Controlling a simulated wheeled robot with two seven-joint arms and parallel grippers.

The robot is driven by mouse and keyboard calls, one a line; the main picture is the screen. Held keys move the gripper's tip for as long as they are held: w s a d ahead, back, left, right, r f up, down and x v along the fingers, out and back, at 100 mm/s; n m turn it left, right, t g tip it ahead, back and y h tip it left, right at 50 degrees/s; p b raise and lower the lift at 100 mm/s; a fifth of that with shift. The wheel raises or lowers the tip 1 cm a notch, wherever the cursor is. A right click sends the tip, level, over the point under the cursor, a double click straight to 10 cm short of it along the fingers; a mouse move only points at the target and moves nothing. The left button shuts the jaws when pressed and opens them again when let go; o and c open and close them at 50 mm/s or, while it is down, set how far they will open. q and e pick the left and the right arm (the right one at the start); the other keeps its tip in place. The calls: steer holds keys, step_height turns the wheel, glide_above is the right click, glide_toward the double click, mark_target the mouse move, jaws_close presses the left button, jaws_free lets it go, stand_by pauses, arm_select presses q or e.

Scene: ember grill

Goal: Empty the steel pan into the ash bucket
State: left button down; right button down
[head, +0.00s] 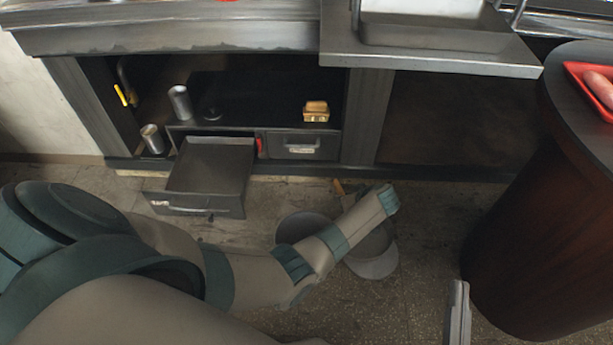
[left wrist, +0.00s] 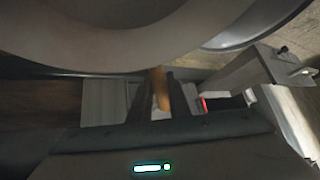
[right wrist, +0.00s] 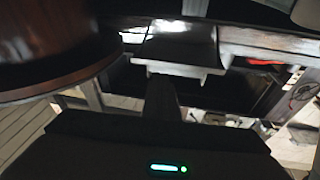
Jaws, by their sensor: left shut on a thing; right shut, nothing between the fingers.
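My left gripper (left wrist: 160,100) is shut on a light wooden handle (left wrist: 160,88), apparently the steel pan's. In the head view my left forearm covers that gripper; only a bit of the handle (head: 338,187) shows above it. Two round grey shapes show low over the floor, one left of the forearm (head: 297,226) and one right of it (head: 374,264). They look like the pan and the ash bucket, but I cannot tell which is which. A large grey round rim (left wrist: 120,45) fills the top of the left wrist view. My right gripper (head: 458,295) is shut and empty, right of them.
An open drawer (head: 208,172) juts out at the left of the counter. Metal cups (head: 180,102) and a wooden-coloured block (head: 316,110) sit on the shelf. A dark round-topped table (head: 530,230) with a red tray (head: 580,75) stands at right. Floor between is clear.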

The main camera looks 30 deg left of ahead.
arm_select(q)
steer(key=shift+w+d+f+y+b, duration=0.15)
steer(key=shift+w+d+y+b, duration=0.25)
steer(key=shift+b, duration=0.55)
steer(key=shift+d+b, duration=0.3)
steer(key=shift+b, duration=0.1)
arm_select(e)
step_height(320, 180, up, 8)
steer(key=s+d+t+y, duration=0.1)
steer(key=s+t, duration=0.1)
steer(key=t, duration=0.3)
steer(key=shift+s+d, duration=0.25)
steer(key=shift+s, duration=0.1)
